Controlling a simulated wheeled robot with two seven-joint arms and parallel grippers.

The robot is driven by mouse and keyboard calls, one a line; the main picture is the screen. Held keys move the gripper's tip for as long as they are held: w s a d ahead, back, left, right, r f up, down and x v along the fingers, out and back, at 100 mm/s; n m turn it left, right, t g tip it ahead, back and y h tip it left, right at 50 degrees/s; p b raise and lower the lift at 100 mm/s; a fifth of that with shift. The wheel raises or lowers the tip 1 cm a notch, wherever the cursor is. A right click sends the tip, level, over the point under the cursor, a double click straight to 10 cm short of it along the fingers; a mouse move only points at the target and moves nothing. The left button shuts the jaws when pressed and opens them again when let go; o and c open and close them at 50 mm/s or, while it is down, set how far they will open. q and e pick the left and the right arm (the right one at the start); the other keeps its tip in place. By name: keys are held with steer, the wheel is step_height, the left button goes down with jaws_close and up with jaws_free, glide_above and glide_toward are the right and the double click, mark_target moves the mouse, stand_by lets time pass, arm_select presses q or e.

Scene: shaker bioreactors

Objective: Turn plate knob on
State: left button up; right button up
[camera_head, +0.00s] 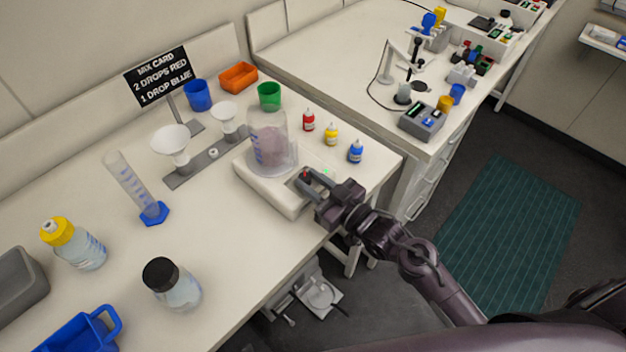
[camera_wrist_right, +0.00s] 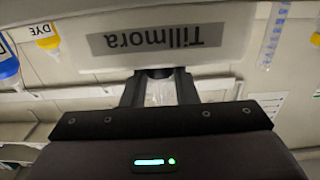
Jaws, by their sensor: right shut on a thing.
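The white plate (camera_head: 262,187) stands near the table's front edge and carries a clear vessel (camera_head: 269,145) with pinkish contents. Its dark knob with a red mark (camera_head: 305,174) is on the front side, partly hidden by my right gripper (camera_head: 309,183). A small green display glows beside the knob. In the right wrist view, the plate's front (camera_wrist_right: 218,58) bears an upside-down "Tillmora" label. There the dark knob (camera_wrist_right: 155,73) sits between the two fingers of my right gripper (camera_wrist_right: 157,84), which is shut on it. My left gripper is not in view.
Red (camera_head: 308,120), yellow (camera_head: 331,134) and blue (camera_head: 356,151) dropper bottles stand right of the plate. A funnel stand (camera_head: 200,164) and a graduated cylinder (camera_head: 134,186) are to its left. A black-capped bottle (camera_head: 172,286) stands at the front. Bare tabletop lies between.

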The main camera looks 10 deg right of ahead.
steer(key=o, duration=1)
steer(key=b+v, duration=0.1)
steer(key=v, duration=0.5)
steer(key=shift+s+d+f+b, duration=0.1)
steer(key=shift+s+f+b, duration=0.05)
steer(key=shift+s+b, duration=0.15)
steer(key=shift+s+d, duration=0.4)
steer(key=shift+s, duration=0.1)
